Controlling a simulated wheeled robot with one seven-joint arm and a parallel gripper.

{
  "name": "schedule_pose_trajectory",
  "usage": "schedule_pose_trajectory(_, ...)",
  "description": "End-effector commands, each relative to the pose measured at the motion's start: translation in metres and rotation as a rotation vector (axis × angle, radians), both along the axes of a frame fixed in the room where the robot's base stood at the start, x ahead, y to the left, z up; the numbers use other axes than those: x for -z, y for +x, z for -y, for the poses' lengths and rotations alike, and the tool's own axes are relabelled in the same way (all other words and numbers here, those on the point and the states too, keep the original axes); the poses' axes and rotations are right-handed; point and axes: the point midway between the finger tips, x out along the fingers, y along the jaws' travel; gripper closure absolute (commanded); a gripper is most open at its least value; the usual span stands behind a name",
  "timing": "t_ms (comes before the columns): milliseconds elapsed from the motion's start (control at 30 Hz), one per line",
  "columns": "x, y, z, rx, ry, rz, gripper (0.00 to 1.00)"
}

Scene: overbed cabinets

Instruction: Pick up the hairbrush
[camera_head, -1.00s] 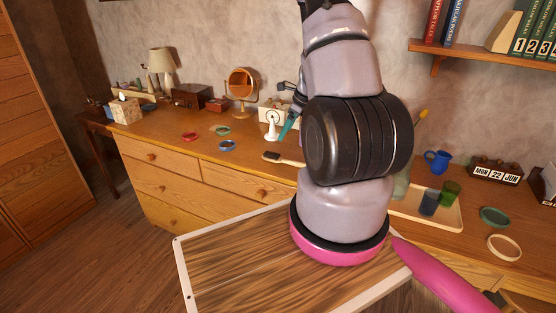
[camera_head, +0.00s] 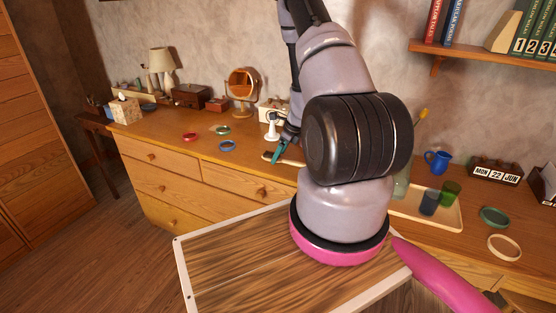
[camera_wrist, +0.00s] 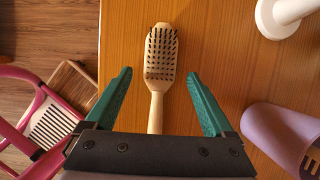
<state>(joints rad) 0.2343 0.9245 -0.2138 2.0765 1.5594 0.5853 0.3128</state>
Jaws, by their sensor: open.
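The hairbrush (camera_wrist: 160,60) lies bristles up on the wooden dresser top in the wrist view, with its pale handle pointing toward my gripper (camera_wrist: 160,95). My gripper is open, one teal finger on each side of the brush's handle and lower head, with clear gaps. It looks to be above the brush and holds nothing. The handle's end is hidden by my gripper body in the wrist view.
A white stand base (camera_wrist: 290,14) is at upper right in the wrist view, and a lilac slotted object (camera_wrist: 285,132) lies right of my gripper. Colored rings (camera_head: 227,146) lie left of the brush. A tray with cups (camera_head: 450,213) stands at right.

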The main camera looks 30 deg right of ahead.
Motion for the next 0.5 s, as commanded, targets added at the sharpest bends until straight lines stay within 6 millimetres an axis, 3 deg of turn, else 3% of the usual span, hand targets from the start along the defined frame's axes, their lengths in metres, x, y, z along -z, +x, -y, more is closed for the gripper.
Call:
schedule_pose_trajectory(233,0.0015,0.0006,-0.0006,-0.001,0.000,0.000,0.12)
schedule_pose_trajectory(467,0.0014,0.0004,-0.0006,-0.001,0.000,0.000,1.00)
schedule_pose_trajectory(500,0.0013,0.0005,-0.0005,-0.001,0.000,0.000,1.00)
